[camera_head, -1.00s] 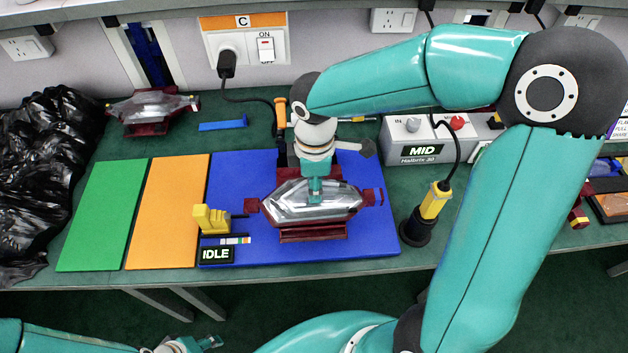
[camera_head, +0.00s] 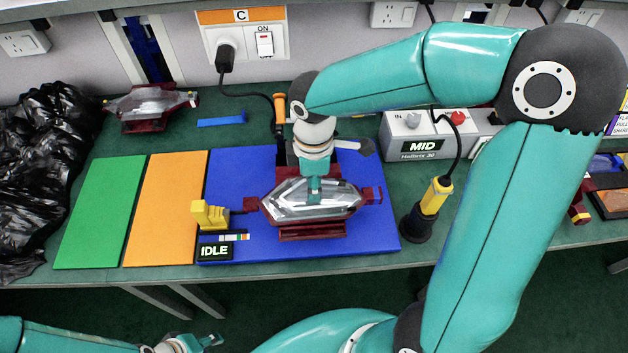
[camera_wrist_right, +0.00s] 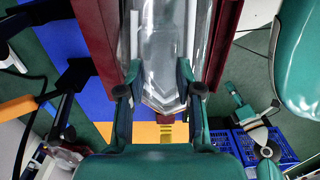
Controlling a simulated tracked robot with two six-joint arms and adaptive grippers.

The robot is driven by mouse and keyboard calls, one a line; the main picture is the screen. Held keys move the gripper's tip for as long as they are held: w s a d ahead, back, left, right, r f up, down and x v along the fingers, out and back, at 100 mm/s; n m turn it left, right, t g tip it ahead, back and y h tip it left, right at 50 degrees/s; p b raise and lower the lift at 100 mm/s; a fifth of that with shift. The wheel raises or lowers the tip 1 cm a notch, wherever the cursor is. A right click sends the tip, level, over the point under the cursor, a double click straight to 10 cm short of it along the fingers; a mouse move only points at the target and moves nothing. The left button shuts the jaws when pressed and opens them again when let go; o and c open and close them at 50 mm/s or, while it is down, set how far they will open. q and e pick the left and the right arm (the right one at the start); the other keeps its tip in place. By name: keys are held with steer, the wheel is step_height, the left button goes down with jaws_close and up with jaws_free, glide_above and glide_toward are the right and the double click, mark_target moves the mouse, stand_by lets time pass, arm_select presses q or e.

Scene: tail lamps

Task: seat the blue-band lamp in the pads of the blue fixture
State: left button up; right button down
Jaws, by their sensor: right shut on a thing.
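A clear, faceted lamp (camera_head: 340,208) lies level over the blue board (camera_head: 375,240) of the blue fixture, among dark red parts. My right gripper (camera_head: 314,190) reaches down from above and is shut on it. In the right wrist view the two fingers (camera_wrist_right: 162,92) pinch the clear lamp body (camera_wrist_right: 160,50), with dark red bars along both sides. No blue band shows, and I cannot tell whether the lamp touches the pads. My left gripper (camera_head: 208,342) is low at the bottom edge, away from the bench; its opening is unclear.
A yellow clamp (camera_head: 209,214) and an IDLE display (camera_head: 214,251) stand at the board's left. Orange (camera_head: 165,210) and green (camera_head: 100,210) boards are bare. Another lamp (camera_head: 150,105) lies back left. A yellow-black tool (camera_head: 430,205) stands right, before the MID box (camera_head: 425,145).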

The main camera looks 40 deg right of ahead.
steer(key=shift+f, duration=0.15)
steer(key=shift+f+b, duration=1.25)
steer(key=shift+f, duration=0.1)
steer(key=c, duration=0.7)
jaws_free()
step_height(320, 180, up, 12)
steer(key=shift+f, duration=0.1)
